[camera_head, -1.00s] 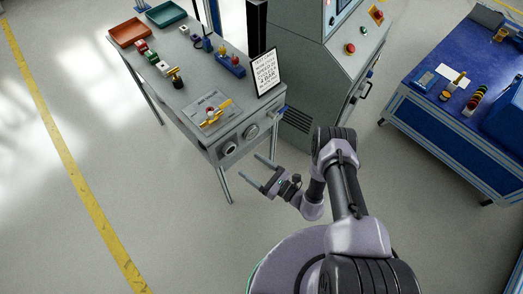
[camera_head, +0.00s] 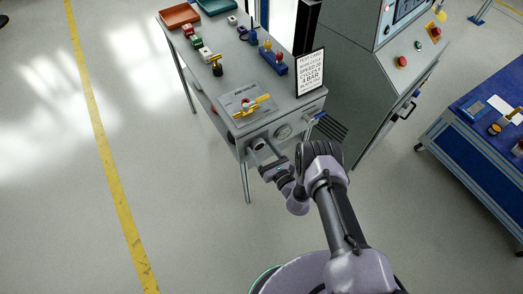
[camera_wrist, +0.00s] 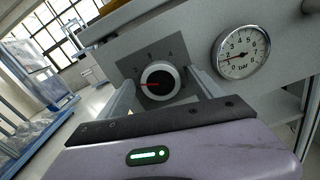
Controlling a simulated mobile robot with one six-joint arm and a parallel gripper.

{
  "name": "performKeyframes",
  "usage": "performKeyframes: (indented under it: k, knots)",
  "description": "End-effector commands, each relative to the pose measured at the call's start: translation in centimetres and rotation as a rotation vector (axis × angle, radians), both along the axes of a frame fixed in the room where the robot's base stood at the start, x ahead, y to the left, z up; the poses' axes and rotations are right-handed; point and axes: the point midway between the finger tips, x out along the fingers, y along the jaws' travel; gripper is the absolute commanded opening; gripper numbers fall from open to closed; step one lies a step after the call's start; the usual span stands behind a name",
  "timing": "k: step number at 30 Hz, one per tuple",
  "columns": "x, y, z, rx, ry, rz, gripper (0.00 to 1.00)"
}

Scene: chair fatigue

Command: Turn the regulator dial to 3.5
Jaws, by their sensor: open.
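The regulator dial (camera_wrist: 160,82) is a round knob with a white rim and dark face on the table's front panel. Its red pointer points left in the wrist view; figures around it include 2 and 4, partly blurred. In the head view the dial (camera_head: 258,144) shows at the table's front edge. My gripper (camera_wrist: 160,86) is open, with one finger on each side of the dial; I cannot tell whether they touch it. It also shows in the head view (camera_head: 262,155).
The grey table (camera_head: 205,85) carries a plate with a yellow-handled valve (camera_head: 250,106), several small parts and two trays. A sign (camera_head: 310,73) stands at its right edge. A grey machine cabinet (camera_head: 350,75) and a blue bench (camera_head: 470,130) are to the right.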

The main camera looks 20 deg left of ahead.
Motion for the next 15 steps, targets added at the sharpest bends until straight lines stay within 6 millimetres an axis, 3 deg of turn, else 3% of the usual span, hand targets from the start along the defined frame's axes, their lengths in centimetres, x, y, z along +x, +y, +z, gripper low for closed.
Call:
performKeyframes:
  k: [8,15]
  knots:
    - [0.17,0.17,0.05,0.000,0.000,-0.001,0.75]
    - [0.15,0.16,0.03,0.000,0.000,0.000,0.32]
